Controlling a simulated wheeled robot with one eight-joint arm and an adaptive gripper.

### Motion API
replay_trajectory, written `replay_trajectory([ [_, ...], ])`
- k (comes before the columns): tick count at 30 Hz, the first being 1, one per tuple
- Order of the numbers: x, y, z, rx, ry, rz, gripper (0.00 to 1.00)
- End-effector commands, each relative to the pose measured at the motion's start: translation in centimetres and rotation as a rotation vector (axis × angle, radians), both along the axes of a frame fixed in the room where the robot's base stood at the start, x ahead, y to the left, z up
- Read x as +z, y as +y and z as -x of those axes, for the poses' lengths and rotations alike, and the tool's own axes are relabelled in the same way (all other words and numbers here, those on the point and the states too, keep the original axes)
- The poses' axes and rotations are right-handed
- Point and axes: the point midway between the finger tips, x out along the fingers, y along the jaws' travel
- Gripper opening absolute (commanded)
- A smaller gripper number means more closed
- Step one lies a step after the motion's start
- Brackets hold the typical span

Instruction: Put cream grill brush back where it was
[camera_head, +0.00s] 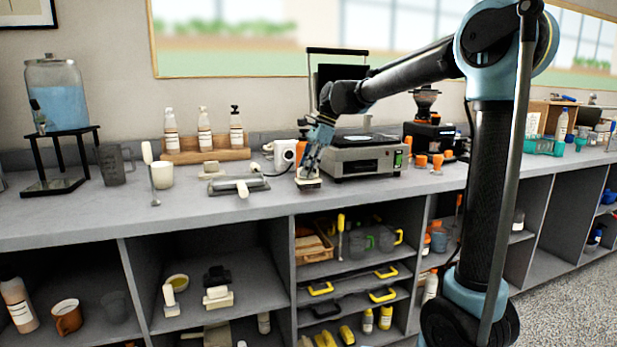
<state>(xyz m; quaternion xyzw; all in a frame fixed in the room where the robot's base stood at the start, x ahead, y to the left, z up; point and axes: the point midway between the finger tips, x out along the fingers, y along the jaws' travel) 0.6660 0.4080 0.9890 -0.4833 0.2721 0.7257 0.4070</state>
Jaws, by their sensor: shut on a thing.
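My gripper (309,172) points down at the counter, just left of the panini toaster (368,160). It is shut on a small cream thing, seemingly the cream grill brush (308,184), which shows below the fingers at counter height. The fingers hide most of it, and I cannot tell whether it touches the counter. The toaster's lid stands open, and its grey front faces me.
A grey tray with a cream-handled tool (239,187) lies left of my gripper. A white mug (284,155) stands close behind it. A wooden rack of bottles (205,153) is farther back. Orange cups (437,163) stand right of the toaster. Counter is clear in front.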

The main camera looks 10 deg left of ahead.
Motion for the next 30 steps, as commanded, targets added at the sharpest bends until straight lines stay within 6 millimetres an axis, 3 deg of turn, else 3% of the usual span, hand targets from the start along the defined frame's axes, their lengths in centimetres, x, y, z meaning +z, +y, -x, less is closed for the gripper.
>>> replay_trajectory([
  [4, -1.8, 0.0, 0.0, 0.0, 0.0, 0.0, 0.0],
  [14, -2.1, 0.0, 0.0, 0.001, 0.0, 0.0, 0.0],
  [15, -2.2, 0.0, 0.0, 0.001, 0.0, 0.0, 0.22],
  [18, -2.2, 0.0, 0.0, 0.001, 0.0, 0.0, 0.4],
  [30, -1.8, 0.0, 0.0, 0.002, 0.0, 0.0, 0.4],
])
